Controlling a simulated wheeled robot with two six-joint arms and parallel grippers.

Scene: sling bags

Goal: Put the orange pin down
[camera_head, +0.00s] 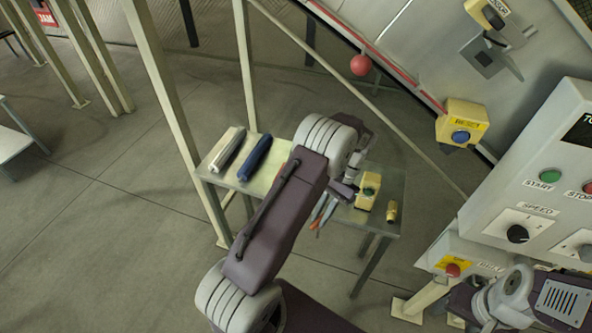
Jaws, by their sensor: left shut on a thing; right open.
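My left gripper (344,188) is over the small table, at the end of the arm that crosses the middle of the head view. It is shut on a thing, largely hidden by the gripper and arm. A thin orange pin (317,225) shows just below the gripper, at the table's front edge, beside a thin blue-grey piece; their upper ends are hard to make out. My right gripper (464,302) is at the lower right, open, beside the control panel and away from the table.
The table (391,172) carries a white roll (228,148), a dark blue roll (255,158), a yellow box with a green button (368,190) and a small yellow piece (392,211). Pale frame posts (165,90) stand at left. A control panel (540,190) stands at right.

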